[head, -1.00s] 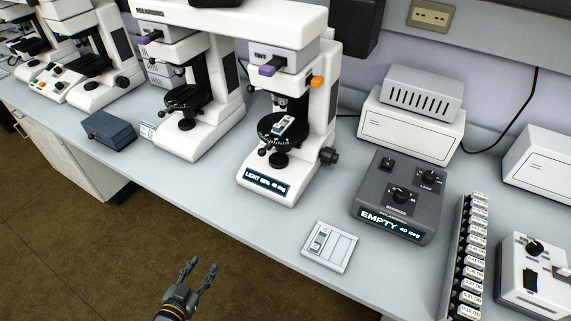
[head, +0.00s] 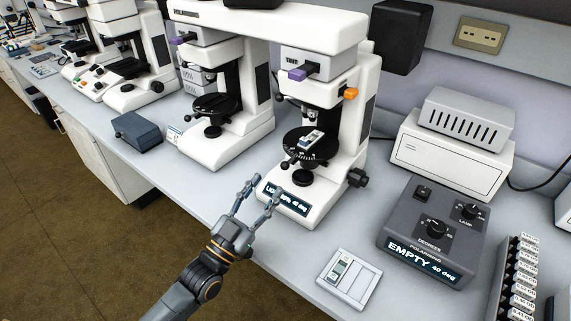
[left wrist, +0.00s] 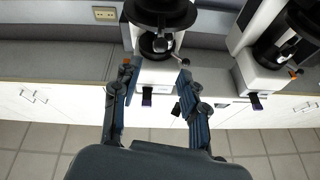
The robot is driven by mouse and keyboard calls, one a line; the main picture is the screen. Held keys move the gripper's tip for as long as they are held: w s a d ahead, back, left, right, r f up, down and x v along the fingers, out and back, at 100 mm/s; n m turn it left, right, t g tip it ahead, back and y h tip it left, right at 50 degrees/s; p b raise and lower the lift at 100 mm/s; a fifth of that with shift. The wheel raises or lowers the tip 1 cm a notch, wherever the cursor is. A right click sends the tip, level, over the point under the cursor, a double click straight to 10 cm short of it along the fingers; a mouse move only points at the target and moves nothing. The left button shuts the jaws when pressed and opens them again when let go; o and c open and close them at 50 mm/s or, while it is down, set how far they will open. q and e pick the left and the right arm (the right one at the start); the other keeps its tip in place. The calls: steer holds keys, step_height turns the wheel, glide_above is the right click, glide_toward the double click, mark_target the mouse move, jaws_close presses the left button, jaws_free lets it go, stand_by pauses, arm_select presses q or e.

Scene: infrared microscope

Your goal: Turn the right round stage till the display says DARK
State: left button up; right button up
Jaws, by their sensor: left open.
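The right round stage (head: 303,154) is a black disc on the right white microscope (head: 344,120), with a small pale slide (head: 311,139) on top. The display (head: 288,199) on that microscope's base is partly covered by my gripper; it starts with "LI" and ends in "deg", the middle is hard to read. My left gripper (head: 259,190) is open and empty, in front of the base, below the stage and apart from it. In the left wrist view its fingers (left wrist: 154,82) are spread, with a black disc ahead between them. My right gripper is not in view.
A dark polarising control box (head: 436,232) reading "EMPTY 40 deg" stands at right. A white slide tray (head: 349,279) lies near the bench's front edge. A second microscope (head: 222,110) stands to the left. A blue-grey box (head: 137,131) sits further left.

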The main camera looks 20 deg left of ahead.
mark_target(285, 166)
arm_select(q)
steer(key=x, duration=0.2)
steer(key=f+x, duration=0.1)
steer(key=x, duration=0.5)
steer(key=shift+w+d+f+p, duration=0.15)
steer(key=shift+w+p, duration=0.2)
steer(key=shift+w, duration=0.05)
jaws_close()
